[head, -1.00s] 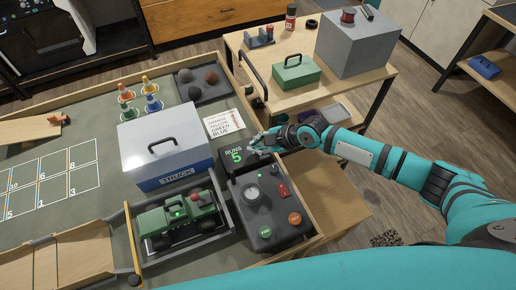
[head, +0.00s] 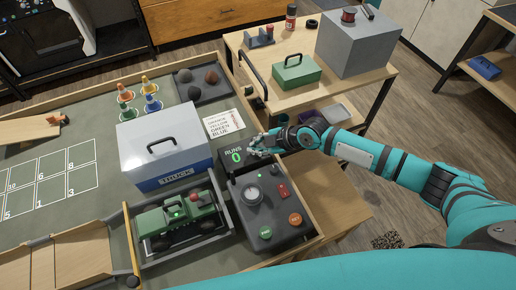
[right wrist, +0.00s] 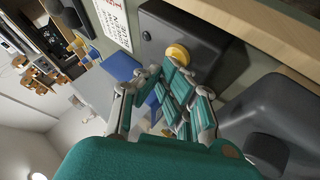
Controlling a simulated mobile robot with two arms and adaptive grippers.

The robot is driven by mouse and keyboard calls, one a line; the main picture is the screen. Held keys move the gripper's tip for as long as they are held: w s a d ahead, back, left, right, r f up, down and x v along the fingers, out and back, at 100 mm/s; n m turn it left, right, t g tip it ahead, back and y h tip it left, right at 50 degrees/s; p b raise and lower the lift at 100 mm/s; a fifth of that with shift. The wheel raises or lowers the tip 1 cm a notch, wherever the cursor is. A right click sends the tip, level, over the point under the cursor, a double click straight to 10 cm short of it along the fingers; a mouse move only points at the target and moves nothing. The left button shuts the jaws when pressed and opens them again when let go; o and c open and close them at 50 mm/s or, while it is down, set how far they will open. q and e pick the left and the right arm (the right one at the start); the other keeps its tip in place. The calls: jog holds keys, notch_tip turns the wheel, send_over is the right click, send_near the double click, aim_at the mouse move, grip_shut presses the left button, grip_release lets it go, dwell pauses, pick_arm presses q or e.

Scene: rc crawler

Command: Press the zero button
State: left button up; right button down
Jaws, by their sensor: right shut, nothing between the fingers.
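The runs counter (head: 232,166) is a dark box at the right side of the bench, and its green display reads 0. The zero button is most likely the round yellow button (right wrist: 178,54) on the dark box in the right wrist view; in the head view my gripper hides it. My right gripper (head: 256,147) is shut and empty, over the box's right part. In the right wrist view the fingertips (right wrist: 162,72) are right by the button; I cannot tell whether they touch it. My left gripper is not in view.
A control box (head: 262,212) with a dial, a red switch, green and orange buttons stands in front of the counter. A green truck (head: 178,219) sits left of it, a grey-blue TRUCK box (head: 130,165) behind. The bench's wooden rim (head: 297,187) runs along the right.

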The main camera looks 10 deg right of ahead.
jog(key=shift+r+p, duration=0.45)
jog(key=shift+r, duration=0.35)
notch_tip(320, 180, up, 5)
jog(key=p, duration=0.3)
jog(key=shift+p, duration=0.35)
dwell(0.5)
